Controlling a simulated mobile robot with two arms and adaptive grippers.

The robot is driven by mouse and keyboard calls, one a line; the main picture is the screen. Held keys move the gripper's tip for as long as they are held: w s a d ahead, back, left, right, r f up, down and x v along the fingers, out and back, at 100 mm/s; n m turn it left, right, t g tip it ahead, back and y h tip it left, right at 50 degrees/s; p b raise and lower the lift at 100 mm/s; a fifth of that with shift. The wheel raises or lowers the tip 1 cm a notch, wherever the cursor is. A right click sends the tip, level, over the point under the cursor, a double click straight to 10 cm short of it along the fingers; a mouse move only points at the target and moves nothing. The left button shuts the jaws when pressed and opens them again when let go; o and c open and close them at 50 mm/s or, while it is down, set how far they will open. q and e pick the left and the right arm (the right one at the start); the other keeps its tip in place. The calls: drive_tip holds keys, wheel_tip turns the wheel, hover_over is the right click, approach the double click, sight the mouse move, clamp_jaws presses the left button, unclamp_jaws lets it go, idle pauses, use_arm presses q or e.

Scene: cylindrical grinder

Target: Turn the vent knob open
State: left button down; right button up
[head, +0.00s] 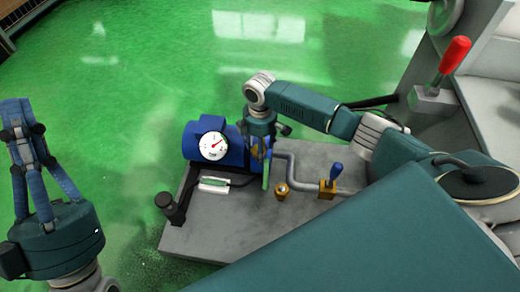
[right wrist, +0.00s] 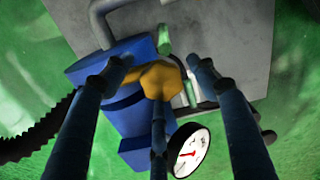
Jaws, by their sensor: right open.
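The vent knob appears to be the brass-yellow faceted knob (right wrist: 160,78) in the right wrist view, beside the blue pump body. In the head view only a small yellow patch (head: 257,152) of it shows behind my fingers. My right gripper (head: 262,158) points down at the right end of the blue body. In the right wrist view its fingers (right wrist: 162,76) are open and spread around the knob; I cannot tell whether they touch it.
The blue body (head: 200,150) carries a round white gauge (head: 213,146) and sits on a grey base plate (head: 230,235). A grey pipe, a brass fitting (head: 281,190) and a blue-handled valve (head: 335,175) stand to the right. A black post (head: 172,207) stands left. The green floor is clear.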

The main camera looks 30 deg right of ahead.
use_arm(q)
drive_tip(key=shift+s+r, duration=0.2)
drive_tip(key=shift+s, duration=0.05)
use_arm(e)
drive_tip(key=shift+f, duration=0.1)
drive_tip(key=c, duration=1.1)
use_arm(q)
drive_tip(key=shift+w, duration=0.15)
use_arm(e)
drive_tip(key=shift+d, duration=0.1)
